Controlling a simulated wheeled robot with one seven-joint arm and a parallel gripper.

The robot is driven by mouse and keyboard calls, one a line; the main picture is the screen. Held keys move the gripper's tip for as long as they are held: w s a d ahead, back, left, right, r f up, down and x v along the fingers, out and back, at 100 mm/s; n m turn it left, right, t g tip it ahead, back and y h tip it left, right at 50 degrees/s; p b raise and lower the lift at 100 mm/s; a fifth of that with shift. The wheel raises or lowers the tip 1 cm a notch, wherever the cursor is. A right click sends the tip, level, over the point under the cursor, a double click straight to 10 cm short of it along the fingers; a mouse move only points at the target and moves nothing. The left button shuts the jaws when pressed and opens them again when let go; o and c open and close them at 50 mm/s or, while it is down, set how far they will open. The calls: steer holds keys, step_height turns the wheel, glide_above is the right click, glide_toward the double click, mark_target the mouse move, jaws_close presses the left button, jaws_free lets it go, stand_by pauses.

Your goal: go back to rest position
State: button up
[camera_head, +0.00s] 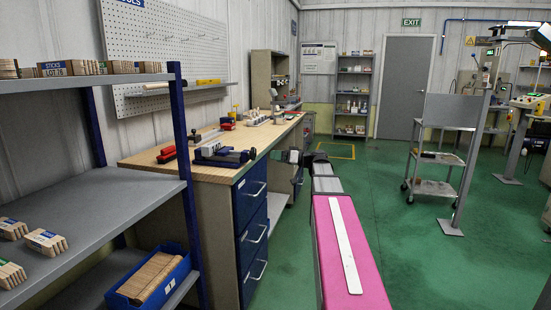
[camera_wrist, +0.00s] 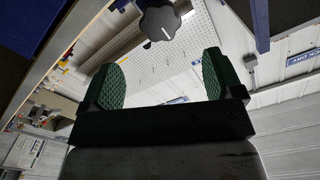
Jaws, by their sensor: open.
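My gripper (camera_wrist: 163,77) is open in the wrist view. Its two green textured pads stand wide apart with nothing between them. A dark knob (camera_wrist: 159,20) with a white mark shows beyond the gap, apart from the pads; I cannot tell what it belongs to. In the head view, my pink arm reaches forward beside the workbench (camera_head: 150,160). Its dark end (camera_head: 292,157) is near the bench's right edge, small and partly hidden, so the fingers are not clear there.
A grey shelf rack (camera_head: 100,205) with stick bundles (camera_head: 46,242) and a blue bin (camera_head: 178,278) stands at left. A blue-and-black vise (camera_head: 224,156) sits on the workbench. A grey cart (camera_head: 436,155) stands at right. Green floor (camera_head: 425,240) is clear between.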

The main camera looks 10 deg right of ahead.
steer(key=s+a+f+m+g+h, duration=0.1)
steer(key=s+a+f+g+h, duration=0.15)
steer(key=f, duration=0.45)
steer(key=s+a+f+m+g+h, duration=0.1)
steer(key=s+a+f+m+h, duration=0.1)
steer(key=s+a+f, duration=0.35)
steer(key=s+a+f+m+g+h, duration=0.1)
steer(key=s+f+h, duration=0.1)
steer(key=f, duration=0.7)
steer(key=s+f+m+g+h, duration=0.3)
steer(key=s+f+h, duration=0.6)
steer(key=s+f, duration=0.7)
steer(key=shift+s+f+g, duration=0.3)
steer(key=shift+s+g, duration=0.15)
steer(key=shift+g, duration=0.3)
